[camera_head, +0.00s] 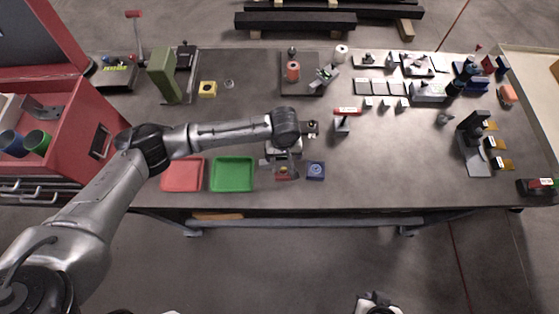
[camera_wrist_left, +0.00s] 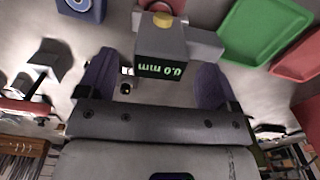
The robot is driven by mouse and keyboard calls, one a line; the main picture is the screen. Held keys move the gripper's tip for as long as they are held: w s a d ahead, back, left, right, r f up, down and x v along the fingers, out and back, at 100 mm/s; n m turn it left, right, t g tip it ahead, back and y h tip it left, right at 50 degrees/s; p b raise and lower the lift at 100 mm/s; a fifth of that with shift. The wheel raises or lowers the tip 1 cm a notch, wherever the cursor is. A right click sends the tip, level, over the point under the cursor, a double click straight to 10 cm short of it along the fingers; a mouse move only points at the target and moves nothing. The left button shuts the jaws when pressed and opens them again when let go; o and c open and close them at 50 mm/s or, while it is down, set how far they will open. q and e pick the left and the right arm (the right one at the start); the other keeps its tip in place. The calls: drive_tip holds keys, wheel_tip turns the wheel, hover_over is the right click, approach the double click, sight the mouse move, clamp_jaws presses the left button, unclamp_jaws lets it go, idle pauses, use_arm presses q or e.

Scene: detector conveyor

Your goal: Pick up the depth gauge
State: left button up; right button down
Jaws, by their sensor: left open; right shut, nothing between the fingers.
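The depth gauge is a grey block with a crossbar and a dark display reading 0.0 mm in green; in the left wrist view it (camera_wrist_left: 200,46) lies between and just ahead of my left fingers. In the head view the gauge (camera_head: 268,165) is partly hidden under the arm's end, near the table's front edge. My left gripper (camera_wrist_left: 152,82) is open, with one purple finger on each side of the display end; I cannot tell whether either finger touches it. It also shows in the head view (camera_head: 283,153). My right gripper (camera_head: 376,303) is at the bottom edge, away from the table, shut and empty.
A blue block (camera_head: 315,170) stands close right of the gauge. A green tray (camera_head: 233,174) and a red tray (camera_head: 183,175) lie to its left. The front right of the table is clear.

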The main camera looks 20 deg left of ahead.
use_arm(q)
drive_tip(key=shift+f, duration=1.1)
